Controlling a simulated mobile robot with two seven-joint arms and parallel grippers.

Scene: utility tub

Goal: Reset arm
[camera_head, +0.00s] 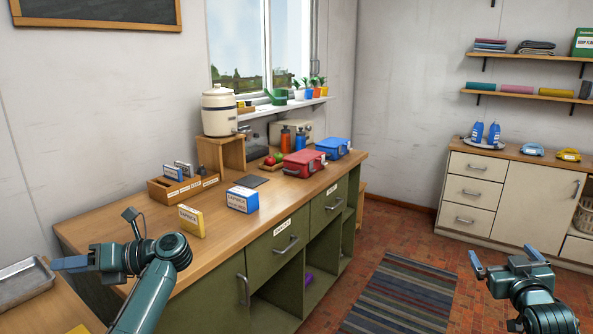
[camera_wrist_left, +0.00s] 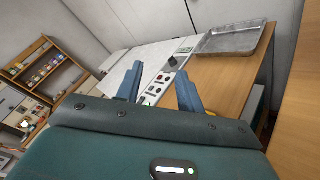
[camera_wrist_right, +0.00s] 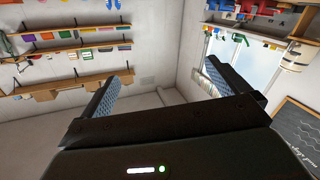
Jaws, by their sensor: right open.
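My left gripper (camera_head: 62,263) is over the left end of the wooden counter, pointing left towards a metal tray. In the left wrist view its two blue fingers (camera_wrist_left: 157,85) stand apart with nothing between them. My right gripper (camera_head: 507,262) is raised at the right, in front of the striped rug and the floor, away from any furniture. In the right wrist view its fingers (camera_wrist_right: 170,65) are wide apart and empty, facing the upper walls. Neither gripper is seen touching anything.
The green-fronted counter (camera_head: 110,222) holds a yellow box (camera_head: 192,221), a blue box (camera_head: 242,199), a wooden organizer (camera_head: 163,192), a red case (camera_head: 303,164) and a crock (camera_head: 219,111). A metal tray (camera_head: 22,284) lies at far left. The striped rug (camera_head: 402,295) is clear.

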